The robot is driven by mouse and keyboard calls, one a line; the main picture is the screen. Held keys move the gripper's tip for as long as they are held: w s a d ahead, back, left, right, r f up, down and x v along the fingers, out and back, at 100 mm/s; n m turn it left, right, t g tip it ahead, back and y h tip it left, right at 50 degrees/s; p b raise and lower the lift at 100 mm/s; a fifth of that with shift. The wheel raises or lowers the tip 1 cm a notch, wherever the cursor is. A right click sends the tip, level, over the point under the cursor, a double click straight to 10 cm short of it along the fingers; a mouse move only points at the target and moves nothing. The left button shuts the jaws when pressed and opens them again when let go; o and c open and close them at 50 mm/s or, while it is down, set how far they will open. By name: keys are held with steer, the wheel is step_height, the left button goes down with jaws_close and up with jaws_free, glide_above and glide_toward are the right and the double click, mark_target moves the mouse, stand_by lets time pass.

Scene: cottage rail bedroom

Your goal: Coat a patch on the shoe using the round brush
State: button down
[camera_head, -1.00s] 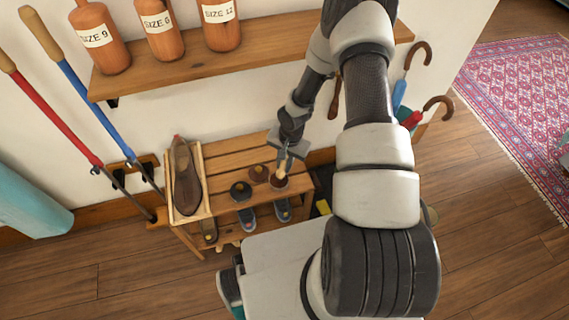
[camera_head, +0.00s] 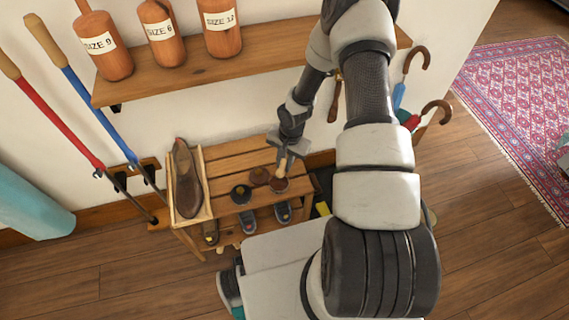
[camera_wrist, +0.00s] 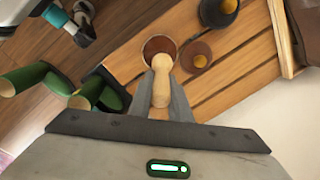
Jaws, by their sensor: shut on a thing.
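A brown shoe (camera_head: 187,180) sits in a shallow wooden tray (camera_head: 207,166) at the left end of a slatted rack. My gripper (camera_head: 284,160) is over the right end of the rack, shut on the pale wooden handle of the round brush (camera_wrist: 160,84). In the wrist view the gripper's fingers (camera_wrist: 164,98) hold the handle from both sides. The brush's lower end is at a reddish-brown round pot (camera_wrist: 157,45); its bristles are hidden, and I cannot tell whether they touch what is inside. The shoe's edge (camera_wrist: 305,20) shows at the wrist view's right.
A brown pot (camera_head: 259,175) and a dark pot (camera_head: 240,193) stand between shoe and brush. Small shoes (camera_head: 283,211) rest on the lower shelf. A wall shelf (camera_head: 150,88) with labelled wooden shapes hangs above. Umbrellas (camera_head: 435,110) stand right; long-handled tools (camera_head: 80,135) lean left.

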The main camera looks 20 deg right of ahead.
steer(key=shift+r+p, duration=1.15)
steer(key=shift+r, duration=1)
